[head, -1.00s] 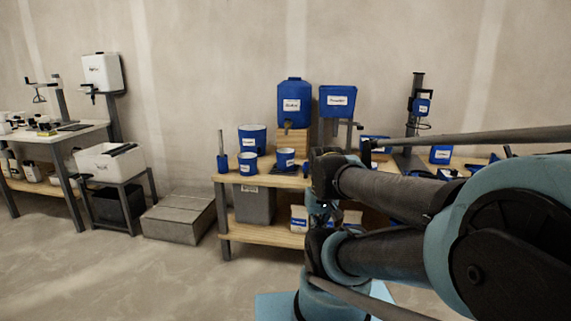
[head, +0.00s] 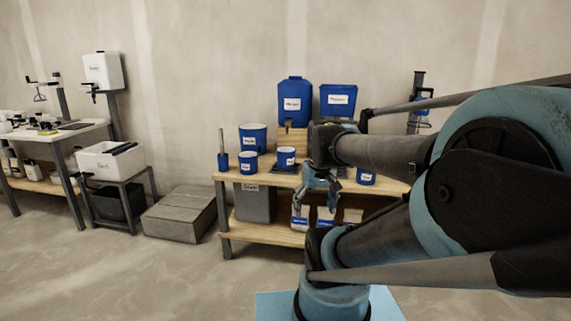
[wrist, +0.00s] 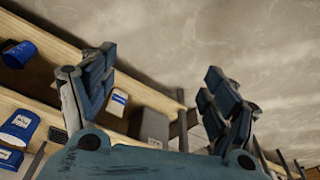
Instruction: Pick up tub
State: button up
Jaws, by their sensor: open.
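Several blue containers with white labels stand on the wooden bench; the labels are too small to read, so I cannot tell which is the tub. A wide blue container (head: 253,138) stands at the back left, with smaller blue ones (head: 247,162) and (head: 286,158) in front of it. Another blue container (head: 366,176) shows right of my gripper. My gripper (head: 319,198) hangs near the bench's front edge, apart from these containers. In the wrist view, my gripper (wrist: 160,68) is open and empty, with blue containers (wrist: 19,126) off to the left.
The bench (head: 228,176) has a lower shelf with a grey bin (head: 255,203) and small white-and-blue packs (head: 299,217). Blue dispensers (head: 295,102) stand at the back. A grey block (head: 180,214) and white bin (head: 110,161) are left. Floor in front is clear.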

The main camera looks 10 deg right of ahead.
jog(key=shift+o, duration=0.6)
jog(key=w+r+n, duration=0.1)
jog(key=w+r, duration=0.4)
jog(key=w, duration=0.3)
jog(key=w+r+n, duration=0.1)
jog(key=w+r, duration=0.5)
jog(key=w, duration=0.3)
jog(key=shift+a+r+y, duration=0.15)
jog(key=shift+y, duration=0.25)
jog(key=w+r+n, duration=0.2)
jog(key=w+r, duration=0.2)
jog(key=w, duration=1.5)
jog(key=n+y, duration=0.2)
jog(key=n, duration=0.3)
send_over(286, 159)
jog(key=w+d, duration=0.1)
jog(key=d, duration=0.4)
notch_tip(286, 159, down, 13)
jog(key=shift+t, duration=0.3)
jog(key=x, duration=1.1)
jog(key=shift+w+a+f, duration=0.2)
jog(key=shift+f, duration=0.1)
jog(key=shift+x, duration=2.65)
jog(key=shift+s+d, duration=0.1)
jog(key=shift+s, duration=0.05)
jog(key=c, duration=1)
jog(key=shift+c, duration=0.4)
